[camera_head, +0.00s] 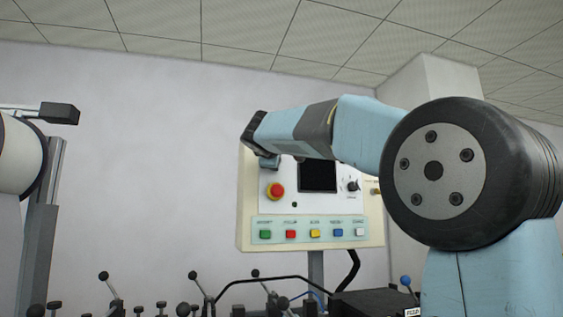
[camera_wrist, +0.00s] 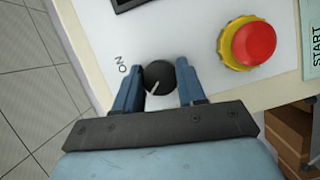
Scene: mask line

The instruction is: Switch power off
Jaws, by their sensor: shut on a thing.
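A round black knob (camera_wrist: 158,77) with a white pointer line sits on the white face of the control panel (camera_head: 333,207). In the head view my gripper (camera_head: 268,161) is at the panel's upper left and hides the knob.
A red emergency button (camera_head: 275,190) on a yellow base is close beside the gripper; it also shows in the wrist view (camera_wrist: 253,43). The panel has a dark screen (camera_head: 318,176), another black knob (camera_head: 353,186) and several coloured buttons (camera_head: 314,233). Levers (camera_head: 200,284) stand below.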

